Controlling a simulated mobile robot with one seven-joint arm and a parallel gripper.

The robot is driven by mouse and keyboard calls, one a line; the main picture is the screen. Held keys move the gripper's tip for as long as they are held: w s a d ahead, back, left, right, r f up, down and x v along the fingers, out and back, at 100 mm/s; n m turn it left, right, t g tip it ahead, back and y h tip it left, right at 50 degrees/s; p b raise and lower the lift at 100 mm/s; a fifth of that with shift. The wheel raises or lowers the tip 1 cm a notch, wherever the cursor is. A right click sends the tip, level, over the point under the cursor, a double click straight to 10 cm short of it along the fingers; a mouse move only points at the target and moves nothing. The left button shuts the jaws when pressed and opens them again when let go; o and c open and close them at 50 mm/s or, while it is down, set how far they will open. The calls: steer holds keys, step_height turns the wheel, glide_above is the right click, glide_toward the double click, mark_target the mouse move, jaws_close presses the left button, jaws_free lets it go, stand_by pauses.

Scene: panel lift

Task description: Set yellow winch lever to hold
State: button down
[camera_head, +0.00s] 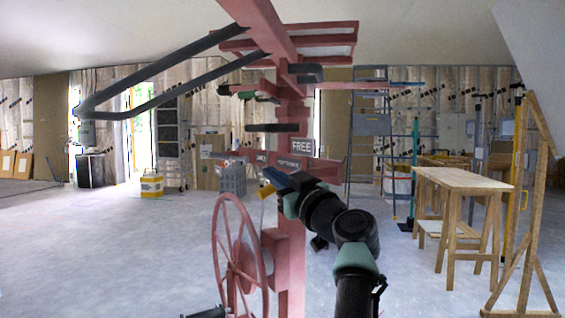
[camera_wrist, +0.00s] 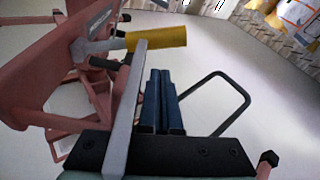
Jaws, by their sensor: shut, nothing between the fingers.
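The yellow winch lever (camera_head: 265,190) is on the red panel lift's post, just left of my gripper (camera_head: 276,178) in the head view. In the wrist view the lever's yellow grip (camera_wrist: 158,38) lies across the top, on a grey shank running left to the red frame. My gripper's dark blue fingers (camera_wrist: 161,78) are together and empty, with their tips just below the yellow grip. I cannot tell whether they touch it. A white-lettered FREE sign (camera_head: 302,147) is on the post above my gripper. Smaller signs (camera_head: 289,162) beside it are too small to read surely.
The red hand wheel (camera_head: 238,262) stands below and left of my gripper. The red post (camera_head: 291,265) rises beside it, with arms overhead. A wooden workbench (camera_head: 465,180) and a wooden frame (camera_head: 524,200) stand at right.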

steer(key=shift+w+d+f+b, duration=0.15)
steer(key=shift+f+b, duration=0.3)
steer(key=shift+f, duration=0.65)
steer(key=shift+d, duration=0.1)
